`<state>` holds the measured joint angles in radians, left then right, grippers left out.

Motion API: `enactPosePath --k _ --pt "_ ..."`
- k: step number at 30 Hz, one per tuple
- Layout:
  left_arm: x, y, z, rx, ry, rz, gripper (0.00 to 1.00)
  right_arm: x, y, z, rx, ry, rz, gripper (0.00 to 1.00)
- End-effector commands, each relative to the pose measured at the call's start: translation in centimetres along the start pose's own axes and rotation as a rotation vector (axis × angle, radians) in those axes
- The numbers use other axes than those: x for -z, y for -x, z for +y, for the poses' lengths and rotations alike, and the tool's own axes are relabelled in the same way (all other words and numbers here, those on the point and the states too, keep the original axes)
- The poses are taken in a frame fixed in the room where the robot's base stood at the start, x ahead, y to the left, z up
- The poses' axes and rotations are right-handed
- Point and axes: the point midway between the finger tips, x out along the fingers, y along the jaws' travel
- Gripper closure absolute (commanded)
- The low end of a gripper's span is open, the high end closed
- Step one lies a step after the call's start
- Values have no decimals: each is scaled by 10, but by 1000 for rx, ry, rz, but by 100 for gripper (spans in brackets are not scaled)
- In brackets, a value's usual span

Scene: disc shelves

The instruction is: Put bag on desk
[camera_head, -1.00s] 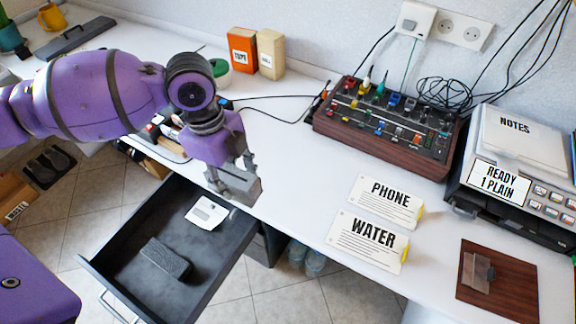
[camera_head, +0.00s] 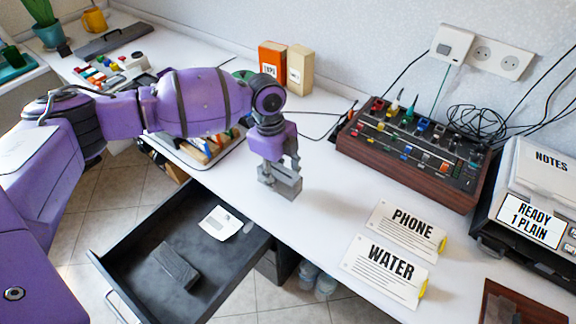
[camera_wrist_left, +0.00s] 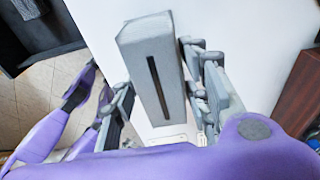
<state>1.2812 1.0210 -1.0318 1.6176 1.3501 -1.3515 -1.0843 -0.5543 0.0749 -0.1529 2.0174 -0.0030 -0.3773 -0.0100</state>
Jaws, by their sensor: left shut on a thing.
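My left gripper (camera_head: 281,170) is shut on a grey, box-shaped thing, which I take to be the bag (camera_head: 281,188). In the left wrist view the bag (camera_wrist_left: 150,70) is a grey block with a dark slot along its face, between the fingers of the left gripper (camera_wrist_left: 170,88). The white desk (camera_head: 325,185) lies beneath it. The bag is over the desk top, behind the open drawer; I cannot tell whether it touches the surface. My right gripper is not in view.
The open black drawer (camera_head: 140,265) holds a dark grey block (camera_head: 176,265) and a white card (camera_head: 221,223). PHONE (camera_head: 408,228) and WATER (camera_head: 388,270) cards lie to the right. A mixer panel (camera_head: 410,150) and two boxes (camera_head: 272,65) stand behind. Clear desk surrounds the bag.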

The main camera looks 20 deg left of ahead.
Motion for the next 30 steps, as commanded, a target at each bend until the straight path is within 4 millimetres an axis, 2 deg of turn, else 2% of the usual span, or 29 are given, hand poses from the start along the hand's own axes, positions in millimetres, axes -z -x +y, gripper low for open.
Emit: enactPosePath --k 4,9,21,22,26,30 --pt "-3 -10 -7 1 1 0 89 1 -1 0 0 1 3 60" --pt "-5 -34 -6 0 1 0 89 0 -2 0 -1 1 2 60" --pt "-6 -39 -6 2 1 0 89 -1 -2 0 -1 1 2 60" --pt "-6 -40 -6 2 1 -1 56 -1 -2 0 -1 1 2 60" --pt "-6 -39 -6 2 0 -1 39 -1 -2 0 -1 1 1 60" --pt "-6 -39 -6 2 1 -1 39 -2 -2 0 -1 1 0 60"
